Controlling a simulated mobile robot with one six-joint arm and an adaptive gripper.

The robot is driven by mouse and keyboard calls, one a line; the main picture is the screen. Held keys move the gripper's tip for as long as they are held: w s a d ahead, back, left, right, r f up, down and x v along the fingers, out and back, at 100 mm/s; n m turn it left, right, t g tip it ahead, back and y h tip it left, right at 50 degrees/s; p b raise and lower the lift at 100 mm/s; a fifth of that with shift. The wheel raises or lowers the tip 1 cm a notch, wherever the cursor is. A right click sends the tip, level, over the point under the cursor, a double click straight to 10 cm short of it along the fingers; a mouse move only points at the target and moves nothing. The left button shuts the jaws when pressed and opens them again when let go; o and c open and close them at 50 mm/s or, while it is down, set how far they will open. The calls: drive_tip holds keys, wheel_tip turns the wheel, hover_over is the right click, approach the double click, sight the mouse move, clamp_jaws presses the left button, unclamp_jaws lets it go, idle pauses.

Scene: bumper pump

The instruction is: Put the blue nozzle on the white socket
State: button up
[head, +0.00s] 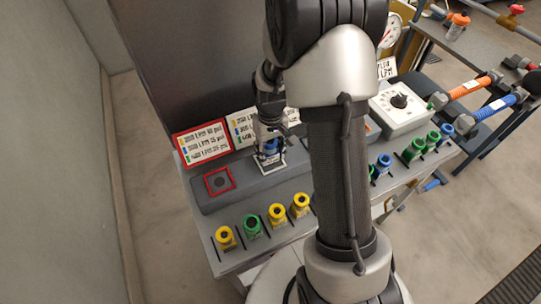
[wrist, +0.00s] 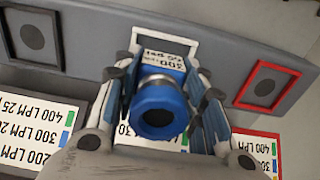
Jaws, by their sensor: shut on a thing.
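My gripper (head: 268,138) is shut on the blue nozzle (wrist: 161,106), with a finger on each side of it. In the wrist view the nozzle's open blue end faces the camera and its label reads 300. The white socket (wrist: 192,46) is a white square outline on the grey block, just behind the nozzle in that view. In the head view the blue nozzle (head: 270,147) stands upright over the white socket (head: 283,163). The nozzle's lower end is hidden, so I cannot tell whether it touches the socket.
A red-outlined socket (head: 219,181) is empty to the left. Yellow and green nozzles (head: 251,226) stand along the bench front, with blue and green ones (head: 413,149) at right. Label signs (head: 203,142) stand behind the block. A dial box (head: 400,102) is at back right.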

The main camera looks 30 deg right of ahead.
drive_tip(key=shift+w+f, duration=0.1)
drive_tip(key=shift+f, duration=0.85)
drive_tip(key=shift+r, duration=0.1)
drive_tip(key=o, duration=0.8)
drive_tip(key=shift+f, duration=0.2)
drive_tip(key=o, duration=0.4)
drive_tip(key=shift+o, duration=0.2)
